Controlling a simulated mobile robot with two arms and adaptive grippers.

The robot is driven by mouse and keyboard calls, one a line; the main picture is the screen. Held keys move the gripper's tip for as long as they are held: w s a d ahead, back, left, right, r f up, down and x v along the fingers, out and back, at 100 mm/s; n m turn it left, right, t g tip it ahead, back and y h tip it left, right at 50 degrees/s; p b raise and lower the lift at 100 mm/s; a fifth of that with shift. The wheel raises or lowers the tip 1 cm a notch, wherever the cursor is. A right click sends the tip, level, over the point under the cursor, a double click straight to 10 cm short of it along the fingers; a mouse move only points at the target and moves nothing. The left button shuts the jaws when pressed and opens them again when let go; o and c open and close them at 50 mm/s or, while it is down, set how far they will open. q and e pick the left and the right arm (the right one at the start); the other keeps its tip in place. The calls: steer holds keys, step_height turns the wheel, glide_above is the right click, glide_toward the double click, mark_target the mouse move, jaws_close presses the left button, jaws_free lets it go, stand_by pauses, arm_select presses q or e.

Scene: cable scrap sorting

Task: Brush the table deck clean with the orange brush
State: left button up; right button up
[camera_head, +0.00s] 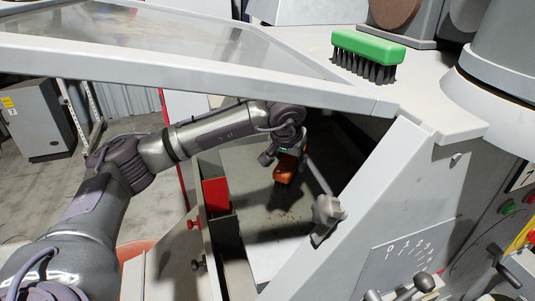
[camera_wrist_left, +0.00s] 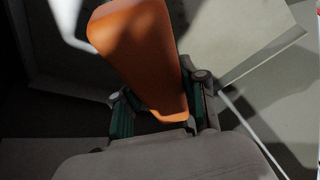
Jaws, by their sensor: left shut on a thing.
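The orange brush (camera_head: 286,168) is under the raised grey cover, over a grey deck (camera_head: 245,165) in the recess. Its dark bristles point down; I cannot tell whether they touch the deck. Small brown specks (camera_head: 288,214) lie on the deck in front of it. My left gripper (camera_head: 293,151) is shut on the orange brush. In the left wrist view the brush's orange handle (camera_wrist_left: 140,50) runs between the fingers (camera_wrist_left: 163,108); its bristles are hidden there. My right gripper is not in view.
A green brush (camera_head: 368,50) lies bristles down on the top surface at the right. The grey cover frame (camera_head: 200,75) hangs over my left arm. A slanted side panel (camera_head: 385,170) and a grey knob (camera_head: 328,209) bound the recess. A red box (camera_head: 215,194) stands at its left.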

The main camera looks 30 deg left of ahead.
arm_select(q)
steer(key=shift+n+y, duration=0.6)
steer(key=shift+n, duration=0.3)
steer(key=shift+w+a+f+b, duration=0.2)
steer(key=shift+a+f+b, duration=0.3)
steer(key=shift+a+f, duration=1.2)
steer(key=shift+w+a+f+b, duration=0.15)
steer(key=shift+a+f+b, duration=0.3)
steer(key=shift+a+f, duration=1.3)
steer(key=shift+w+a+f+b, duration=0.2)
steer(key=shift+a+f+b, duration=0.3)
steer(key=shift+a+f, duration=1.2)
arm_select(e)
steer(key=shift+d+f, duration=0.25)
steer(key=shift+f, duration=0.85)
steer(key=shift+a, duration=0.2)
arm_select(q)
steer(key=shift+a+f+b, duration=0.1)
steer(key=shift+f+b, duration=0.65)
steer(key=shift+f, duration=0.2)
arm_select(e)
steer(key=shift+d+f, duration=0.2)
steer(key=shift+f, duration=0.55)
